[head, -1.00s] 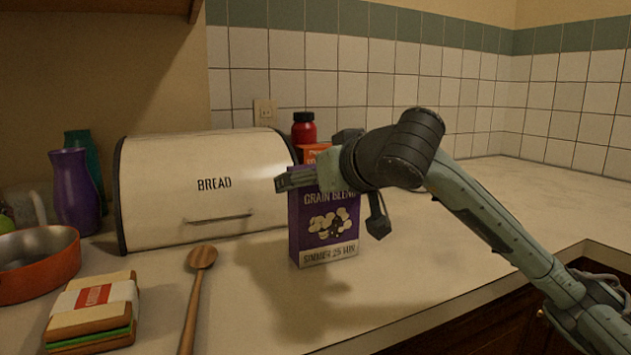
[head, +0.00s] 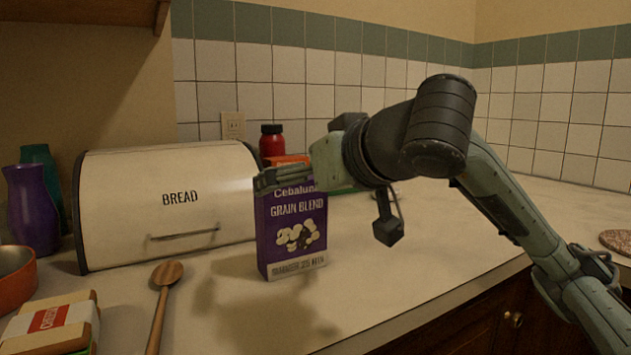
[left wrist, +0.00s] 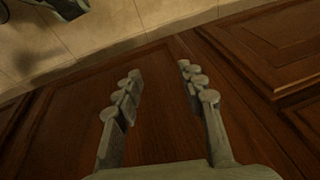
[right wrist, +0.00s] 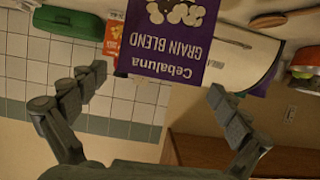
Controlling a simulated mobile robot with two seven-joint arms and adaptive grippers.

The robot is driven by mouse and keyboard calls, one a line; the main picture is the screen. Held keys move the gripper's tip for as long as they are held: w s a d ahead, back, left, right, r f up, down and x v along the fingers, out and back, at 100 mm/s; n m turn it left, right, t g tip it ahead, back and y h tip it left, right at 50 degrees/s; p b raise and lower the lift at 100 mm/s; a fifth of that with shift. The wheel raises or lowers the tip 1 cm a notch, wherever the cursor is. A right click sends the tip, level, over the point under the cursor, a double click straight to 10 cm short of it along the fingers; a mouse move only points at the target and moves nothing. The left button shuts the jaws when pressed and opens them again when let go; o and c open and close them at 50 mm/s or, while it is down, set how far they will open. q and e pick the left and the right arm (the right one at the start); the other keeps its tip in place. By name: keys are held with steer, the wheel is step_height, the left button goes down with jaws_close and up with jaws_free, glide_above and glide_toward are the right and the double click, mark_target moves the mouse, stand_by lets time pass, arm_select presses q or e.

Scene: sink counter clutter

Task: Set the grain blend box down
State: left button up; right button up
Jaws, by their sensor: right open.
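The purple grain blend box (head: 292,238) stands upright on the counter in front of the bread box. In the right wrist view the box (right wrist: 172,40) appears upside down, beyond and between the fingertips. My right gripper (head: 268,181) is at the box's top edge in the head view, partly covering its upper lettering. In the right wrist view this gripper (right wrist: 155,88) has its fingers wide apart, with a gap to the box. My left gripper (left wrist: 157,78) is open and empty in front of brown cabinet doors; it is outside the head view.
The bread box (head: 170,210) stands behind and left of the grain box. A red bottle (head: 272,145) and an orange box (head: 288,160) are behind it. A wooden spoon (head: 163,290) lies to the left. The counter (head: 400,270) is bare to the front right.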

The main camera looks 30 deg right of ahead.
arm_select(q)
step_height(320, 180, up, 7)
steer(key=b, duration=0.2)
steer(key=shift+s+a+t, duration=0.15)
steer(key=shift+s+t, duration=0.15)
steer(key=shift+s, duration=0.05)
arm_select(e)
steer(key=v, duration=0.3)
steer(key=shift+s, duration=0.4)
